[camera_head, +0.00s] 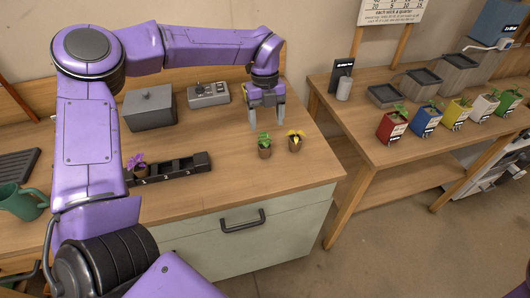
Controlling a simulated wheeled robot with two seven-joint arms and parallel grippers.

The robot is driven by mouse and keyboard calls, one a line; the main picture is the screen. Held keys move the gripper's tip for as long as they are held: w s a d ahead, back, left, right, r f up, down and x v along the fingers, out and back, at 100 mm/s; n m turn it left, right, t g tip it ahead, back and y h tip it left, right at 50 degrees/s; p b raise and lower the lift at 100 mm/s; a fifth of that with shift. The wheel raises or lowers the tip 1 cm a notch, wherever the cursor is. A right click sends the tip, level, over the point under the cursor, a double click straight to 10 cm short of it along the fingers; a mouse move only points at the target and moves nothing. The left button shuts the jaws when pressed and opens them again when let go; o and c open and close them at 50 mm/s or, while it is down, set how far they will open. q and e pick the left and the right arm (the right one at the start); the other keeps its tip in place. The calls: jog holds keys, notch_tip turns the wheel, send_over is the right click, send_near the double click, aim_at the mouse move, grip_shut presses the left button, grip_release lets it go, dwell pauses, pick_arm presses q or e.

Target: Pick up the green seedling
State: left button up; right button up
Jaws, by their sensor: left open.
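The green seedling (264,145) stands upright in a small brown pot on the wooden counter, near its right end. A yellow seedling (295,141) in a similar pot stands just right of it. My left gripper (267,118) points down above and behind the green seedling, open and empty, with its fingers apart from the pot. My right gripper is not in view.
A dark tray (182,167) with slots holds a purple seedling (138,165) to the left. A grey box (150,108) and a control box (208,94) stand at the back. A side table (370,155) holds several colored pots. A green watering can (22,201) is at far left.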

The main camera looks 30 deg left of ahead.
aim_at(265, 145)
pick_arm(q)
jog(key=f+p, duration=0.1)
jog(key=f, duration=0.4)
jog(key=s+f+p, duration=0.1)
jog(key=f, duration=0.1)
jog(key=shift+a+f+p, duration=0.1)
jog(key=shift+f+p, duration=0.25)
jog(key=shift+f, duration=0.35)
jog(key=c, duration=1.2)
jog(key=shift+o, duration=0.2)
